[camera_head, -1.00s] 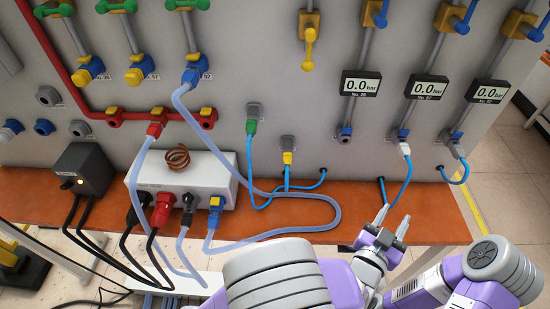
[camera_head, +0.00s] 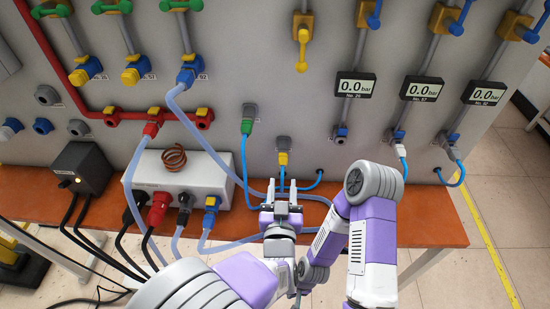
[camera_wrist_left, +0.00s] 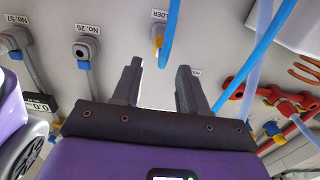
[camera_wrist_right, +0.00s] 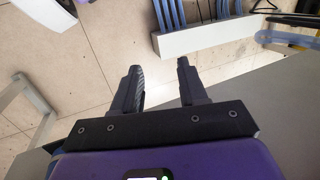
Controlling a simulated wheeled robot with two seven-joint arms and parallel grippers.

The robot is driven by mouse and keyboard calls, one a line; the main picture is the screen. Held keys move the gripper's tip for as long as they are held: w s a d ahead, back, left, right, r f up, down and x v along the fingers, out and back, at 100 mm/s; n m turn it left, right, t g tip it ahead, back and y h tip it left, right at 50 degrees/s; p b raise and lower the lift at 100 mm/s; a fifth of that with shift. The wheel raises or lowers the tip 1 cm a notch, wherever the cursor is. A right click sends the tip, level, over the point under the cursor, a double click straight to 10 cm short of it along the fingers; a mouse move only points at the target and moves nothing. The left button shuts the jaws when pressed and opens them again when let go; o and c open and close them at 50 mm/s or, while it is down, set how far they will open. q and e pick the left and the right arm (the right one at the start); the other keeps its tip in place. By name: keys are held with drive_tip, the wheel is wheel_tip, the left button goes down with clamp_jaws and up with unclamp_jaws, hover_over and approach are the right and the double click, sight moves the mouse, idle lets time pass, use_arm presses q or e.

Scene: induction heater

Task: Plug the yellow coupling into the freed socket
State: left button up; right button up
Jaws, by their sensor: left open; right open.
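The yellow coupling (camera_head: 283,158) sits in a grey holder on the panel, with a blue hose hanging from it. In the left wrist view the yellow coupling (camera_wrist_left: 157,36) is ahead of the fingers, under a HOLDER label, partly covered by its hose. My left gripper (camera_head: 281,186) is open just below the coupling and apart from it; its fingers (camera_wrist_left: 159,68) point at the panel. An empty socket with a blue end (camera_head: 341,131) is under gauge No. 26, right of the coupling. My right gripper (camera_wrist_right: 158,68) is open and empty, facing the floor; it is not seen in the head view.
A green coupling (camera_head: 247,127) with a blue hose is left of the yellow one. A white box (camera_head: 180,174) with a copper coil stands on the orange bench (camera_head: 440,222). A pale blue hose loops near my left gripper.

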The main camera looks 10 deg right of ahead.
sight(282, 168)
use_arm(q)
drive_tip(key=shift+o, duration=1)
drive_tip(key=shift+a, duration=0.1)
use_arm(e)
drive_tip(key=shift+o, duration=1.4)
use_arm(q)
drive_tip(key=x, duration=0.7)
drive_tip(key=shift+f, duration=0.1)
drive_tip(key=shift+x, duration=1.05)
use_arm(e)
drive_tip(key=shift+f, duration=0.2)
use_arm(q)
drive_tip(key=shift+b, duration=0.55)
use_arm(e)
drive_tip(key=shift+f, duration=0.35)
use_arm(q)
drive_tip(key=shift+c, duration=0.4)
clamp_jaws()
drive_tip(key=shift+s, duration=0.15)
drive_tip(key=shift+v, duration=2.9)
use_arm(e)
drive_tip(key=shift+f, duration=0.2)
